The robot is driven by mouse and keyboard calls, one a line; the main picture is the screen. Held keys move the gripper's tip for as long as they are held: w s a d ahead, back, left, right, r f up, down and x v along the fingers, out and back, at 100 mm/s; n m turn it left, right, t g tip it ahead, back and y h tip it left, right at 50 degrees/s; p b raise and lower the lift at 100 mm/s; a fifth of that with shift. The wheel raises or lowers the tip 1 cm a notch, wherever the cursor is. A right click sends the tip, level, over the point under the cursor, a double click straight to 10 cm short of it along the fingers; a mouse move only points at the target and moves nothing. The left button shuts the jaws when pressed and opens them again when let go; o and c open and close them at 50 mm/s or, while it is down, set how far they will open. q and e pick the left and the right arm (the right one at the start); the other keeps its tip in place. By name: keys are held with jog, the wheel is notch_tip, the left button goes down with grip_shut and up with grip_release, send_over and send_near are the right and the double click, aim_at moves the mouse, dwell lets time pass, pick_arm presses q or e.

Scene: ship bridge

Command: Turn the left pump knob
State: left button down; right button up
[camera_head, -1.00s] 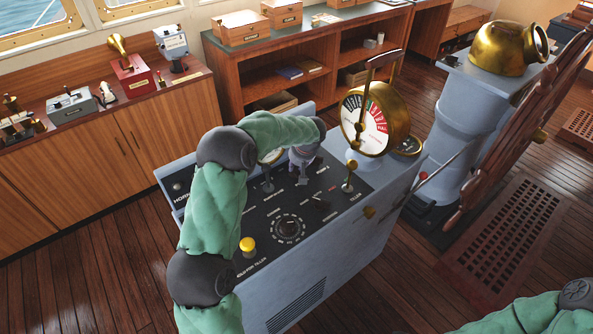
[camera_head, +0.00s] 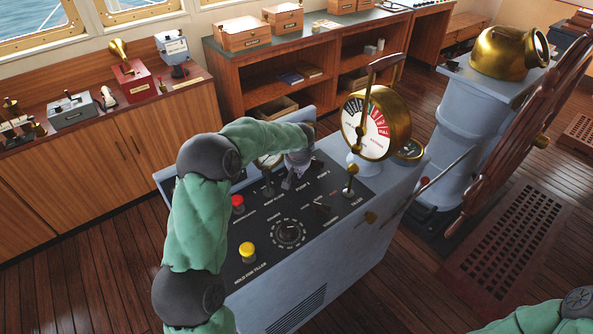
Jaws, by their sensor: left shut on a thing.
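My left gripper (camera_head: 290,179) reaches down onto the far part of the grey console's black panel (camera_head: 262,232). It is shut on what appears to be the left pump knob, which its fingers and the wrist above mostly hide. I cannot make out the knob's pointer or how far it is turned. Only a green piece of my right arm shows at the bottom right; the right gripper is out of view.
Near the gripper are a red button (camera_head: 237,203), a yellow button (camera_head: 247,251), a round dial (camera_head: 289,232), a black switch (camera_head: 322,208) and a brass-topped lever (camera_head: 350,183). A brass telegraph (camera_head: 377,125) stands at the panel's right, a wooden wheel (camera_head: 520,130) beyond.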

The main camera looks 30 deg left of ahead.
pick_arm(q)
jog(key=shift+r, duration=0.1)
jog(key=c, duration=1.1)
grip_release()
jog(key=v, duration=1.1)
jog(key=shift+s+d+r, duration=0.1)
jog(key=shift+d+r, duration=0.1)
jog(key=shift+r, duration=0.15)
